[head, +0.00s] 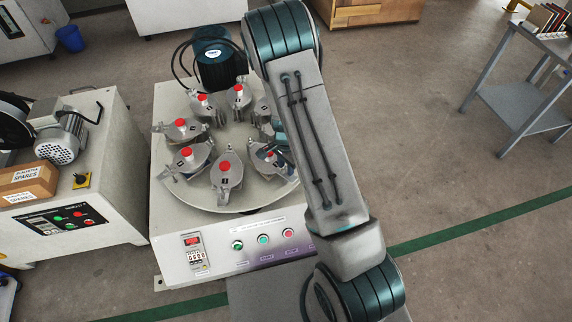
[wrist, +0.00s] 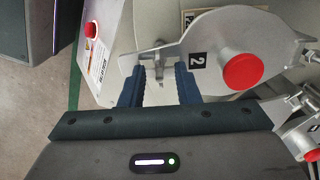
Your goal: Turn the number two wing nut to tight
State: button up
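The number two jar clamp (wrist: 215,45) fills the upper right of the wrist view. It is a grey metal plate with a black "2" label and a red knob (wrist: 242,71). Its silver wing nut (wrist: 160,58) sits at the plate's left end. My gripper (wrist: 160,72) is open, with one dark blue finger on each side of the wing nut's lower part. I see gaps between the fingers and the nut's stem. In the head view my arm covers most of the gripper and part of the jars on the right.
Several similar red-knobbed jars stand in a ring on the round turntable (head: 240,207) of the machine. A teal motor (head: 218,62) stands behind them. A control panel (head: 250,245) is in front. In the wrist view, another jar's parts lie close at the right edge.

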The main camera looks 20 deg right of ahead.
notch_tip(320, 180, up, 14)
jog(key=p, duration=0.4)
jog(key=shift+f, duration=0.1)
dwell(0.3)
jog(key=s+a+r+n+p, duration=0.1)
jog(key=s+r+n+p, duration=0.2)
jog(key=r, duration=0.6)
jog(key=s+r+n+t+y+p, duration=0.1)
jog(key=s+r+p, duration=0.1)
jog(key=r+p, duration=0.5)
jog(key=s+a+r+n+p, duration=0.1)
jog(key=s+r+n+p, duration=0.15)
jog(key=r, duration=0.75)
jog(key=s+d+r+n+t+p, duration=0.1)
jog(key=s+r+p, duration=0.3)
jog(key=r, duration=0.5)
jog(key=s+r+n+h+p, duration=0.1)
jog(key=s+r+n+p, duration=0.3)
jog(key=s+r, duration=0.5)
jog(key=shift+s+d+t+p, duration=0.2)
jog(key=shift+d+t+p, duration=0.2)
jog(key=shift+p, duration=0.1)
